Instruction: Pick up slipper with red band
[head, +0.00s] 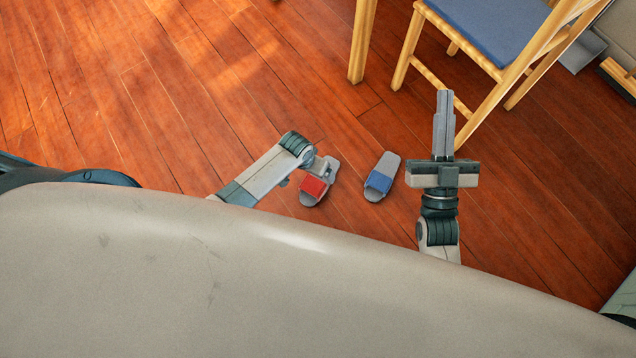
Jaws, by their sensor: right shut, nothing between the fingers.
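The slipper with the red band (313,189) is grey and lies on the wooden floor near the middle of the head view. My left gripper (325,170) is at this slipper, over or against its upper part and partly covering it. It is small in the picture, and I cannot tell whether its fingers are apart or hold the slipper. A second grey slipper with a blue band (379,182) lies just to the right. My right gripper (444,105) is shut and empty, pointing up the picture, to the right of both slippers.
A wooden chair with a blue seat (497,25) stands at the upper right, its legs near my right gripper. A wooden leg (362,40) stands left of it. The wooden floor (150,90) at the upper left is clear.

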